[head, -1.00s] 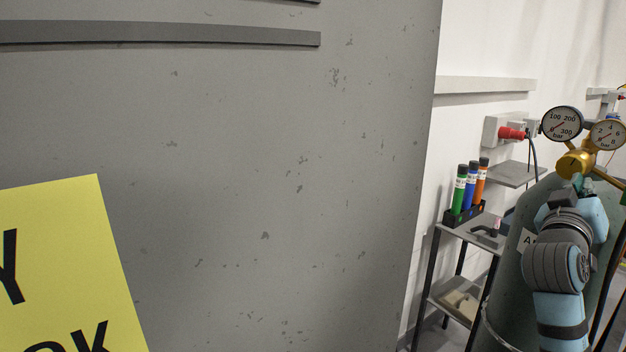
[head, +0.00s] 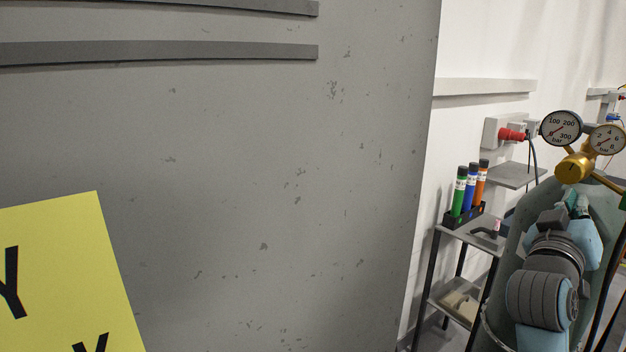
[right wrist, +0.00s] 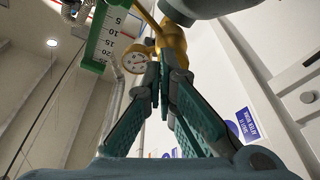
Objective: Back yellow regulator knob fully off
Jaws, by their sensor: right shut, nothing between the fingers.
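The yellow regulator knob (head: 574,167) sits below two round gauges at the top of the grey-green gas cylinder (head: 516,228). My right gripper (head: 578,200) is just below the knob, apart from it in the head view, pointing up. In the right wrist view its teal fingers (right wrist: 165,72) meet at the tips with nothing between them, and brass-yellow regulator parts (right wrist: 171,42) show just beyond. How far the knob is turned cannot be told. My left gripper is not in view.
The left gauge (head: 561,127) and right gauge (head: 606,139) stand above the knob. A small shelf stand (head: 468,231) with green, blue and orange tubes is left of the cylinder. A large grey panel (head: 230,180) with a yellow sign (head: 70,270) fills the left.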

